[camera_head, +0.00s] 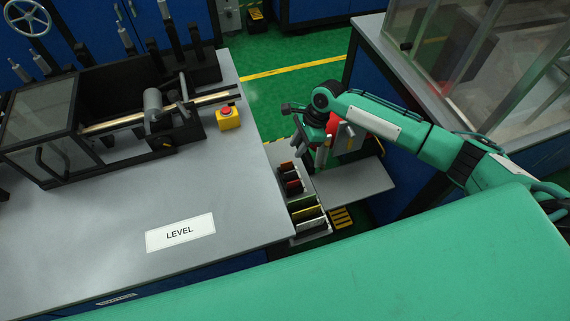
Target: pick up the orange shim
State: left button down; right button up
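My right gripper (322,154) hangs from the green arm that comes in from the right, just right of the grey table's edge and above a small shelf. A bright red-orange piece (333,124) shows at the gripper; I cannot tell whether it is the orange shim or part of the tool. The finger gap is too small to read. A narrow slotted rack (326,231) stands below and left of the gripper, with dark red pieces (293,187) and yellow-green pieces (305,213) in its slots. My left gripper is out of view.
The grey table (110,225) carries a LEVEL label (180,233), a yellow box with a red button (228,117) and a black machine with a roller (153,103). A small grey shelf (350,183) is beside the rack. A clear-walled cabinet (500,65) stands at the right.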

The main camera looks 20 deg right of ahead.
aim_at(286, 167)
jog(key=x, duration=0.5)
jog(key=shift+w, duration=0.1)
jog(key=x, duration=0.3)
jog(key=shift+a+f, duration=0.1)
jog(key=shift+f, duration=0.15)
jog(key=shift+a+f+p, duration=0.15)
jog(key=shift+f+p, duration=0.1)
jog(key=shift+p, duration=0.05)
jog(key=shift+c, duration=0.3)
grip_shut()
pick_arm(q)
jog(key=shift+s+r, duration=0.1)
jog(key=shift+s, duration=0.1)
